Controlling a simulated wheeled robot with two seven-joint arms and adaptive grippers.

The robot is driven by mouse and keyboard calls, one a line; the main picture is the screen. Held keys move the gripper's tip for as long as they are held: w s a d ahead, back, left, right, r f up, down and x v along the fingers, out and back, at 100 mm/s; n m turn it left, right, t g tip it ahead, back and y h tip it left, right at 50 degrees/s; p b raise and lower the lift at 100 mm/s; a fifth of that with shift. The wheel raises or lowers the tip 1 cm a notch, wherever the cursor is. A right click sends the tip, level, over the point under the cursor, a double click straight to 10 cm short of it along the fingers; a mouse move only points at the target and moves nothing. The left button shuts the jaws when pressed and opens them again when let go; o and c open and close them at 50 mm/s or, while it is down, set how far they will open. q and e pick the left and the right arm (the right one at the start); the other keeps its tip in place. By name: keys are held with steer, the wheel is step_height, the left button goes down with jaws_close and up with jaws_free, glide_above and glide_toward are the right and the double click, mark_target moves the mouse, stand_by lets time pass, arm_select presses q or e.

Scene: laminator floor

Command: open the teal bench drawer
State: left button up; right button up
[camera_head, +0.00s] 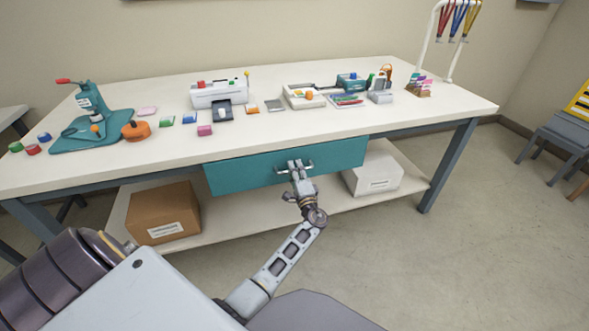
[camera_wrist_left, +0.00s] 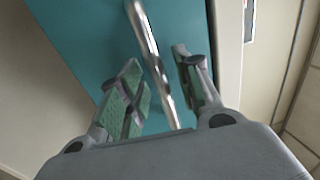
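The teal bench drawer (camera_head: 236,176) sits under the front edge of the workbench, and its front looks flush with the bench, so it appears shut. Its metal bar handle (camera_head: 308,167) is on the middle of the front. My left gripper (camera_head: 296,166) is at the handle. In the left wrist view, the handle (camera_wrist_left: 148,40) runs between the two green-padded fingers of the left gripper (camera_wrist_left: 157,82). The fingers are apart, with gaps visible beside the bar. The teal front (camera_wrist_left: 85,35) lies behind them. My right gripper is not in view.
The workbench (camera_head: 350,128) carries a teal press (camera_head: 92,115), a white machine (camera_head: 218,92) and small coloured items. A brown box (camera_head: 163,212) and a white box (camera_head: 374,175) stand on the lower shelf. Floor in front at right is clear.

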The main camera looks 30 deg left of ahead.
arm_select(q)
jaws_close()
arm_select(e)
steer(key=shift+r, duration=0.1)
arm_select(q)
steer(key=shift+s+d, duration=0.1)
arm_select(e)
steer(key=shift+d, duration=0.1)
